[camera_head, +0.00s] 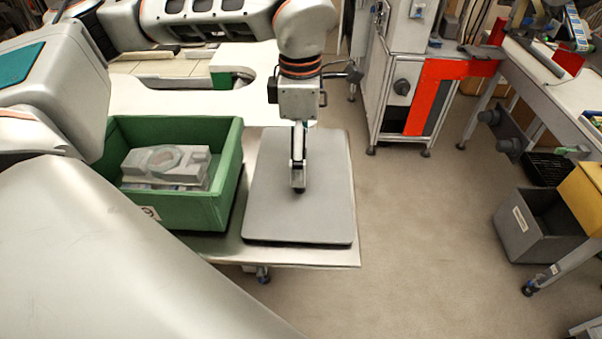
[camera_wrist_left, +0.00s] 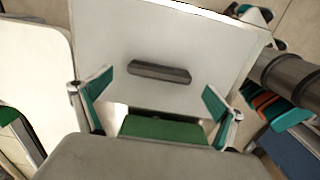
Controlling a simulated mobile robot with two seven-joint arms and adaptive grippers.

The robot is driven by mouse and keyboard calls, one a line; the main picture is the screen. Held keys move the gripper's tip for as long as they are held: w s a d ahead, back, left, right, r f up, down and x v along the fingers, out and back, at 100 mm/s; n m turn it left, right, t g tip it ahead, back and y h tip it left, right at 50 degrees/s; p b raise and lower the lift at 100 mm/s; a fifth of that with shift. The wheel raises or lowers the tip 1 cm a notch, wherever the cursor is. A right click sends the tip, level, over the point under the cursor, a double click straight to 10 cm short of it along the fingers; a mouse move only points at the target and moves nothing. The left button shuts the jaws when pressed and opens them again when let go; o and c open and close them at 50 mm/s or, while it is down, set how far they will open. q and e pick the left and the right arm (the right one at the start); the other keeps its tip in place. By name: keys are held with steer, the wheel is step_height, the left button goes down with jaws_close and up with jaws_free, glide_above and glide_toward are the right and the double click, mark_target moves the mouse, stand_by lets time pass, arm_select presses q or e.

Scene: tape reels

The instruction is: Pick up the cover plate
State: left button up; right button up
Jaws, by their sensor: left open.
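The cover plate (camera_head: 325,211) is a flat grey plate with rounded corners, lying on the table beside the green crate. In the left wrist view it appears as a pale plate (camera_wrist_left: 205,40) with a dark bar handle (camera_wrist_left: 159,72) on top. My left gripper (camera_head: 298,186) points down over the middle of the plate and hides the handle in the head view. In the left wrist view, the left gripper (camera_wrist_left: 156,95) is open, its teal-padded fingers wide apart on either side of the handle and not closed on it. My right gripper is not in view.
A green crate (camera_head: 195,213) holding grey machined parts (camera_head: 165,166) stands just left of the plate. The table's front edge (camera_head: 310,258) is close to the plate. Floor (camera_head: 430,240) is clear to the right; a grey bin (camera_head: 520,235) stands beyond.

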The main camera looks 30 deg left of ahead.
arm_select(q)
step_height(320, 180, down, 3)
steer(key=shift+f, duration=0.2)
steer(key=c, duration=1.6)
steer(key=shift+o, duration=0.2)
steer(key=shift+w, duration=0.1)
steer(key=shift+r, duration=0.2)
